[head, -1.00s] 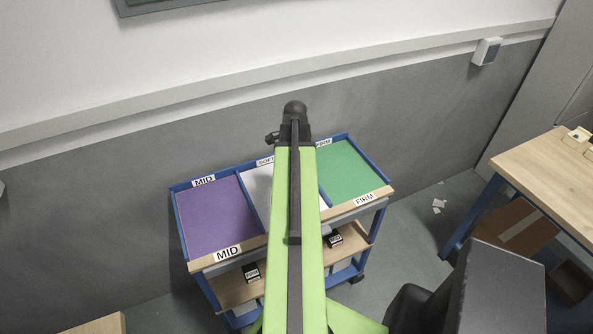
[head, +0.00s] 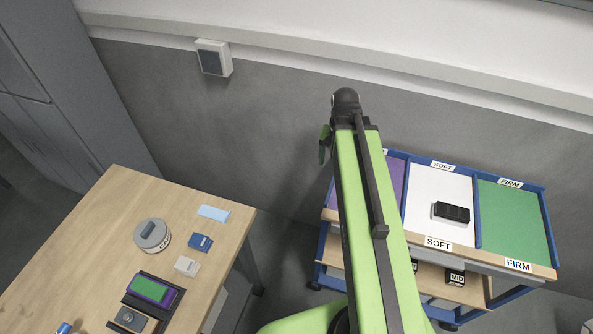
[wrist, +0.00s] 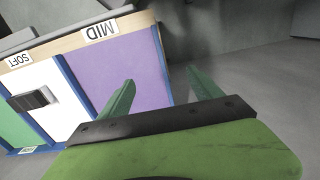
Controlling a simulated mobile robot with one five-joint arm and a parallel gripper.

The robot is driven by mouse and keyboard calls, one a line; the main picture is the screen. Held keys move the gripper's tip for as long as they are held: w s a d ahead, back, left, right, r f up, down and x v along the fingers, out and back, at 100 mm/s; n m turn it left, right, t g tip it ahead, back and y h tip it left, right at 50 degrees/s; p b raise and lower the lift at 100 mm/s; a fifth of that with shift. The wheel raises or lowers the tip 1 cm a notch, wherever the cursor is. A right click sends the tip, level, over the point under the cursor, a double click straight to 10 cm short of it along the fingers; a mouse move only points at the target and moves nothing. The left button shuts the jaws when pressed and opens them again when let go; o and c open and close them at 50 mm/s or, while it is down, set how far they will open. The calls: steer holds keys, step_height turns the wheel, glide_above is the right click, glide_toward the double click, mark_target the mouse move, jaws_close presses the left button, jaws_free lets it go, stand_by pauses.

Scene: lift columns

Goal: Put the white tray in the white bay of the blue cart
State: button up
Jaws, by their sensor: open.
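The blue cart (head: 548,228) stands at the right in the head view. Its white bay (head: 421,215), labelled SOFT, lies between a purple bay (head: 391,185) and a green bay (head: 513,220). A black block (head: 452,212) sits on the white surface; it also shows in the wrist view (wrist: 34,99). No separate white tray stands out; I cannot tell whether the white surface is a tray or the bay floor. My gripper (wrist: 160,76) is open and empty, its fingers beside the purple bay's outer edge in the wrist view. In the head view the arm partly hides the purple bay.
Floor shows between table and cart. A grey wall stands behind.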

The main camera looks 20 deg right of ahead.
steer(key=a+n, duration=0.7)
steer(key=a, duration=0.9)
steer(key=shift+w, duration=0.4)
steer(key=shift+a, duration=0.1)
steer(key=shift+f+b, duration=2.25)
